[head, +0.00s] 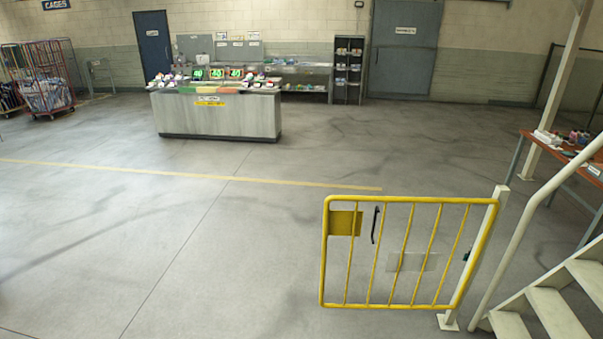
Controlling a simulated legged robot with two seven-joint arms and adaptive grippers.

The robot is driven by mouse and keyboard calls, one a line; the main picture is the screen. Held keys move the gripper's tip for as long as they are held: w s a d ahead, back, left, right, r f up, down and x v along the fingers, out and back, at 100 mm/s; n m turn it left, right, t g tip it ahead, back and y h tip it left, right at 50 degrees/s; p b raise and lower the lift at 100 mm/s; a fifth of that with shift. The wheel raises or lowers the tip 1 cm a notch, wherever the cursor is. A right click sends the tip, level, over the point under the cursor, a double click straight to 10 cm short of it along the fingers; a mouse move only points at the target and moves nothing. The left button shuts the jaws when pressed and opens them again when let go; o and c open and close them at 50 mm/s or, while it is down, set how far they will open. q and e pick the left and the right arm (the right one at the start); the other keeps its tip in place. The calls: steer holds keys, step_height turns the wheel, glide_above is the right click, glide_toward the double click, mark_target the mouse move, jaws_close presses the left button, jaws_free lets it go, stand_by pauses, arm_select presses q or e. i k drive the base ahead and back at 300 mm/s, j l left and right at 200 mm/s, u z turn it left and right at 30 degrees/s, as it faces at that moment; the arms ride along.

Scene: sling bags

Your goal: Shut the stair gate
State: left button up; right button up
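The yellow stair gate (407,203) stands at the lower right of the head view. It is a tubular frame with upright bars, a yellow plate (345,223) near its upper left corner and a dark handle (375,225) beside the plate. Its right side meets a cream post (482,255) at the foot of the stairs. The gate reaches left from the post, out over open floor and away from the steps (560,312); it stands open. A small dark green part (466,256) shows near the post. Neither of my grippers is in view.
A cream handrail (540,195) rises right beside the stairs. A table with small items (567,141) stands behind it. A grey counter (217,115) stands farther back, with wheeled cages (45,75) at far left. The floor left of the gate is clear.

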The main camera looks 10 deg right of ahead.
mark_target(335, 224)
steer(key=i+j+u, duration=0.1)
steer(key=i+u, duration=0.2)
steer(key=i, duration=0.7)
steer(key=i+l+u, duration=0.15)
steer(key=i+u, duration=0.15)
steer(key=i, duration=0.7)
steer(key=i+z, duration=0.35)
steer(key=i+j+z, duration=0.15)
steer(key=i+z, duration=0.2)
steer(key=i+j+z, duration=0.2)
steer(key=i+z, duration=0.4)
steer(key=z, duration=0.25)
steer(key=i+j+z, duration=0.15)
steer(key=z, duration=0.35)
steer(key=i+j+z, duration=0.25)
steer(key=z, duration=0.25)
steer(key=i+j+z, duration=0.15)
steer(key=j+z, duration=0.15)
steer(key=z, duration=0.15)
steer(key=i+j+z, duration=0.1)
steer(key=j+z, duration=0.25)
steer(key=z, duration=0.15)
steer(key=i+j+z, duration=0.2)
steer(key=j+z, duration=0.2)
steer(key=i+j+z, duration=0.1)
steer(key=j+z, duration=0.3)
steer(key=j, duration=0.15)
steer(key=j+z, duration=0.4)
steer(key=j, duration=0.1)
